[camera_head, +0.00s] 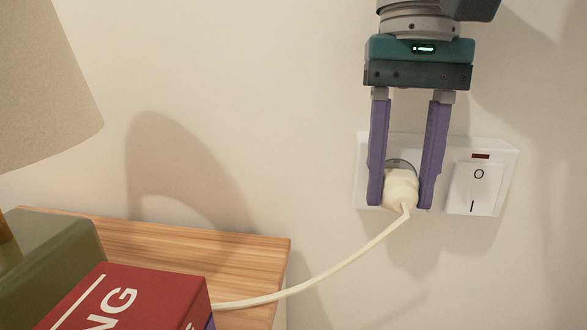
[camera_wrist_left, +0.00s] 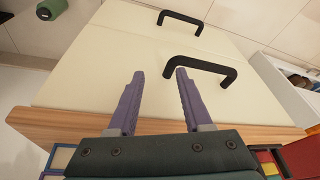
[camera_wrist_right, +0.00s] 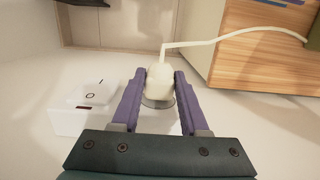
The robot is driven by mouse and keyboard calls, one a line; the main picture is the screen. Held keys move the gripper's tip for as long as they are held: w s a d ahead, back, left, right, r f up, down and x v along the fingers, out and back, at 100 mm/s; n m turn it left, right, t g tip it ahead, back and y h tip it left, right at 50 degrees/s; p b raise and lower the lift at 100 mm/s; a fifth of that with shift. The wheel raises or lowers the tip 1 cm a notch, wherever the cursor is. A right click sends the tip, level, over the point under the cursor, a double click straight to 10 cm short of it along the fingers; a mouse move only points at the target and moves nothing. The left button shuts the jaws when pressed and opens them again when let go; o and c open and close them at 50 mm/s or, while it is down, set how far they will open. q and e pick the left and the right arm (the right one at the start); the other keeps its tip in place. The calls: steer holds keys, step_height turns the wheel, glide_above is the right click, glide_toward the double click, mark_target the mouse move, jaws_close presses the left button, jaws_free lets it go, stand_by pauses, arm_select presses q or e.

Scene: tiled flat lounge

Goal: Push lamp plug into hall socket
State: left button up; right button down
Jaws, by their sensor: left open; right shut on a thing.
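The cream lamp plug (camera_head: 400,190) is between the purple fingers of my right gripper (camera_head: 400,196), which is shut on it. The plug is in front of the round recess of the white wall socket (camera_head: 365,150); I cannot tell how deep it sits. The right wrist view also shows the plug (camera_wrist_right: 158,84) between the fingers, over the round grey recess. The lamp's beige shade (camera_head: 40,90) is at the left. My left gripper (camera_wrist_left: 158,75) is open and empty, in front of a cream cabinet front.
The socket plate's rocker switch (camera_head: 474,188) is right of the plug. A wooden cabinet top (camera_head: 200,250) carries a red box (camera_head: 140,300) and the olive lamp base (camera_head: 60,245). Black handles (camera_wrist_left: 200,68) stick out near my left gripper. The wall above the socket is bare.

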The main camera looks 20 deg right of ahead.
steer(key=shift+w+d, duration=0.15)
steer(key=shift+w, duration=0.05)
steer(key=shift+c, duration=1.7)
jaws_free()
steer(key=shift+r, duration=0.1)
step_height(320, 180, up, 20)
steer(key=p, duration=1)
